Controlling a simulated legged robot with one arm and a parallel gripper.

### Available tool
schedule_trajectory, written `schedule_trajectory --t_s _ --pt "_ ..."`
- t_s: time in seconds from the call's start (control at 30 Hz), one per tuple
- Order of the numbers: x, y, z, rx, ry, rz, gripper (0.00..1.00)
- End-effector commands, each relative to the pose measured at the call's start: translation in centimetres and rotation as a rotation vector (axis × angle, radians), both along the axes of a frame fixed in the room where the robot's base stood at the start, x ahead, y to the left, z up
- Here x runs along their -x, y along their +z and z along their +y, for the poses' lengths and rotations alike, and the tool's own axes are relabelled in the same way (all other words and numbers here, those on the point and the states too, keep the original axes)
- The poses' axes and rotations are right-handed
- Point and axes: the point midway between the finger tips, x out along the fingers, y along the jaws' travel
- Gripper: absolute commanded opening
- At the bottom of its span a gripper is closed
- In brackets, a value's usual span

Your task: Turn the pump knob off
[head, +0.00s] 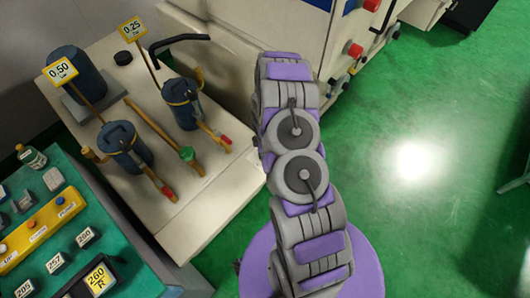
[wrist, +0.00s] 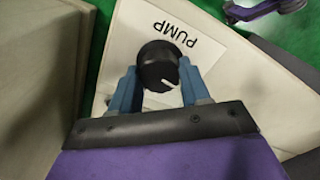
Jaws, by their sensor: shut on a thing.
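The pump knob (wrist: 157,58) is round and black with a white pointer mark, which points to the lower right in the wrist view. It sits on a cream panel (wrist: 130,25) beside a label reading PUMP (wrist: 173,33). My gripper (wrist: 159,78) has its blue fingers on both sides of the knob and is shut on it. The knob partly hides the fingertips. In the head view my purple and grey arm reaches up the middle of the picture; I cannot make out the gripper or the pump knob there.
A cream cabinet top (head: 215,190) with blue filter canisters (head: 181,103) and yellow pipes lies left of my arm. A teal bench (head: 130,255) with labelled boxes is at lower left. A cream machine (head: 290,30) with red knobs stands behind.

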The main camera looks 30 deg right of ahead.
Motion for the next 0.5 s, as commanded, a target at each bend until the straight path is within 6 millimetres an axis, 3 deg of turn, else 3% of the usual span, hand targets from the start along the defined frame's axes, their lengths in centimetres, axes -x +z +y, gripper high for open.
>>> schedule_trajectory --t_s 0.5 --pt "-0.15 0.08 -0.10 0.001 0.154 -0.004 0.16"
